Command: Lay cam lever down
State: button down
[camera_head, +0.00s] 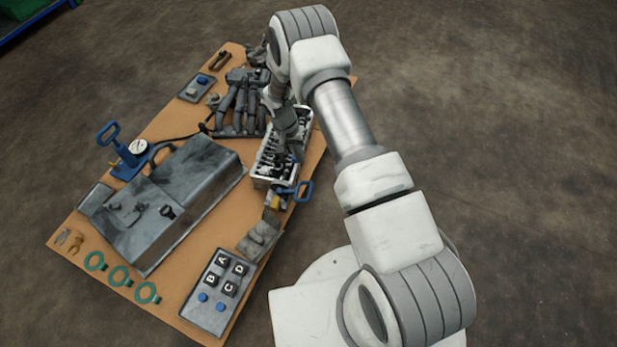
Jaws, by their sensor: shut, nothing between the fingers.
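A blue loop-handled lever (301,191) stands at the near right end of the white-edged engine block (262,180), beside a small yellow part. It may be the cam lever, but I cannot tell for sure. My gripper (296,152) is low over the block's right side, beyond the blue handle and apart from it. It is shut with nothing seen in it. My wrist and forearm hide the far part of the block, and the fingertips are small and hard to make out.
Another blue-handled tool with a gauge (137,147) stands at the board's left edge. A large grey metal cover (190,180), dark manifold pipes (238,100), green rings (119,275) and a lettered button panel (218,292) crowd the brown board (165,122). The floor right is clear.

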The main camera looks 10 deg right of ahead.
aim_at(311, 186)
jog(key=b+x, duration=0.5)
jog(key=x, duration=0.9)
